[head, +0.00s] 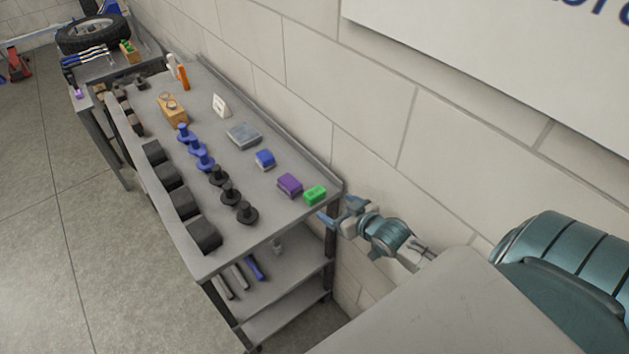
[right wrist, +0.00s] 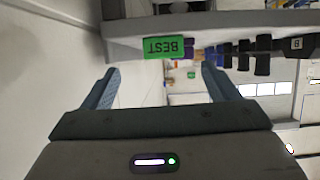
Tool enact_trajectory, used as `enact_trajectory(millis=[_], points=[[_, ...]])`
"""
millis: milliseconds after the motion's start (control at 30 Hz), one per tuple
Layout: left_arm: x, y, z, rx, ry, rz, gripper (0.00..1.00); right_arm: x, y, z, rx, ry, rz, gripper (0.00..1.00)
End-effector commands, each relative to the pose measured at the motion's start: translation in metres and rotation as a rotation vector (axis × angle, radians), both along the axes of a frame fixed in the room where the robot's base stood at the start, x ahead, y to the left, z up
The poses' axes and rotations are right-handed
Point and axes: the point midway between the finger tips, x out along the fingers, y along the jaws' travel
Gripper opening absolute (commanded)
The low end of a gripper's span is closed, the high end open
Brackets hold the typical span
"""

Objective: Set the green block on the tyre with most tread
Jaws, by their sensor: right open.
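The green block (head: 315,194) sits at the near right corner of the cart top, beside a purple block (head: 290,185). In the right wrist view the green block (right wrist: 170,48) appears upside down, with BEST written on it. My right gripper (head: 336,211) is just off the cart's end, beside the green block and apart from it. In the right wrist view my right gripper (right wrist: 160,70) is open and empty, with the block beyond its fingertips. One tyre (head: 92,33) lies flat at the far left; its tread is too small to judge. My left gripper is out of view.
The grey cart top (head: 225,235) holds black blocks, black and blue knobs, a blue block (head: 265,159), a grey box (head: 243,135) and a small sign (head: 221,105). A wall runs along its right side. Open floor (head: 50,240) lies to the left.

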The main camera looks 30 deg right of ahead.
Motion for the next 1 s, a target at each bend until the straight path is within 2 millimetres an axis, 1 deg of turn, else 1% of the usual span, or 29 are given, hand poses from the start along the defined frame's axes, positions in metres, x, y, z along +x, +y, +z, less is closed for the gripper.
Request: enact_trajectory(millis=[33, 100, 300, 400, 567, 667, 800, 900, 1000], points=[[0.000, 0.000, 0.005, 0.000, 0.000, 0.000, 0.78, 0.002, 0.002, 0.013, 0.004, -0.013, 0.006, 0.82], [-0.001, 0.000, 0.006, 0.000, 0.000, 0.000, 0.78, 0.008, 0.004, 0.017, 0.009, -0.022, 0.009, 0.82], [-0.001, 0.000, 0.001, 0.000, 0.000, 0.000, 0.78, 0.037, 0.007, 0.003, 0.010, -0.024, 0.009, 0.82], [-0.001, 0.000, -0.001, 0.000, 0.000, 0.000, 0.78, 0.048, 0.007, -0.002, 0.009, -0.022, 0.010, 0.82], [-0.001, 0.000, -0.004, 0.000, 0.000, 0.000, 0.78, 0.056, 0.008, -0.005, 0.006, -0.022, 0.011, 0.82], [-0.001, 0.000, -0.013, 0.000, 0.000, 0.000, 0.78, 0.063, 0.009, -0.011, 0.006, -0.025, 0.011, 0.82], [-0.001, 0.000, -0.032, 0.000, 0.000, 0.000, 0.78, 0.079, 0.010, -0.020, 0.008, -0.024, 0.010, 0.82], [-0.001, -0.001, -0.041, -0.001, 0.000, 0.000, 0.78, 0.090, 0.011, -0.024, 0.007, -0.024, 0.011, 0.82], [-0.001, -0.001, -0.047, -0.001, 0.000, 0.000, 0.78, 0.098, 0.011, -0.025, 0.006, -0.024, 0.011, 0.82]])
